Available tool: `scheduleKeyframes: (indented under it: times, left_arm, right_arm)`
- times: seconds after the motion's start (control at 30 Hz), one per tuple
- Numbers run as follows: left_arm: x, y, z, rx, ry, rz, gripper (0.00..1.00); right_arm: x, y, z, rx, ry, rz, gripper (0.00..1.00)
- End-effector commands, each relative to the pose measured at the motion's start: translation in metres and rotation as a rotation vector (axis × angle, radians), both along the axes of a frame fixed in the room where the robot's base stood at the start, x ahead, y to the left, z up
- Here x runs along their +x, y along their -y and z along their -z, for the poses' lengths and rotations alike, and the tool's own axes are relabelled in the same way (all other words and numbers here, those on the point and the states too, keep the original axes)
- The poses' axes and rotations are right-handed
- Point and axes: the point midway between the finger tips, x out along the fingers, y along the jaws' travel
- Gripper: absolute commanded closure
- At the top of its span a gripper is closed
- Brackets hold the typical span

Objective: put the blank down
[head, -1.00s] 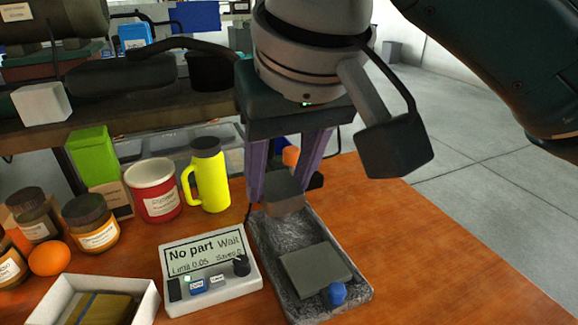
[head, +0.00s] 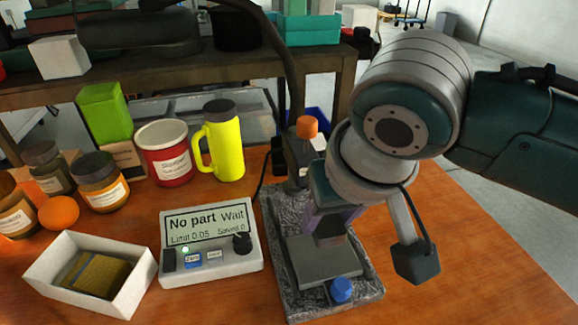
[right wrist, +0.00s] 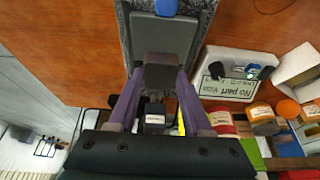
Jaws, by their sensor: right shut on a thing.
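The blank is a dark grey-brown block (head: 331,231), held between the purple fingers of my right gripper (head: 333,222). In the right wrist view the blank (right wrist: 163,72) sits between the two fingertips of the gripper (right wrist: 163,82). It is over the rear part of a flat grey plate (head: 322,264) on a speckled stone base (head: 285,292). The plate also shows in the right wrist view (right wrist: 160,35). I cannot tell whether the blank touches the plate. My left gripper is not in view.
A display box (head: 210,243) reading "No part" and "Wait" stands left of the base. A blue knob (head: 341,289) is at the plate's front, and an orange-topped post (head: 307,128) behind. A white tray (head: 140,290), yellow mug (head: 222,145) and red tub (head: 165,155) stand left. Bare wood lies right.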

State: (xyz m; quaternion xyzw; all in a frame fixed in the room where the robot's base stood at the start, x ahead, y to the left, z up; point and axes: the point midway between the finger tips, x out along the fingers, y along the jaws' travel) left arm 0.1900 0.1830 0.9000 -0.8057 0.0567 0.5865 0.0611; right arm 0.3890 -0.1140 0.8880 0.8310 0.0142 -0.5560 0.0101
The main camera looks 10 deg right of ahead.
Motion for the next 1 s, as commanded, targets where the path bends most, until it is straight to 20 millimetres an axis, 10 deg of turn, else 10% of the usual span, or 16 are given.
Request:
scheduleKeyframes:
  times: [0.33, 0.77, 0.8, 1.0]
  left_arm:
    - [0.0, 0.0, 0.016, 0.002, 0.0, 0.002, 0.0]
    - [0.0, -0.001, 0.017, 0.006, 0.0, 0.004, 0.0]
    - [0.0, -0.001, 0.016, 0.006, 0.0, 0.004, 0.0]
    - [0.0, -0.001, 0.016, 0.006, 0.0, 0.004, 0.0]
  right_arm:
    - [0.001, 0.0, 0.044, 0.001, 0.002, 0.0, 1.0]
    - [0.001, -0.001, 0.05, 0.002, 0.003, -0.001, 1.0]
    - [0.0, -0.001, 0.05, 0.002, 0.002, -0.001, 0.47]
    - [0.0, 0.0, 0.05, 0.001, 0.002, 0.0, 0.25]
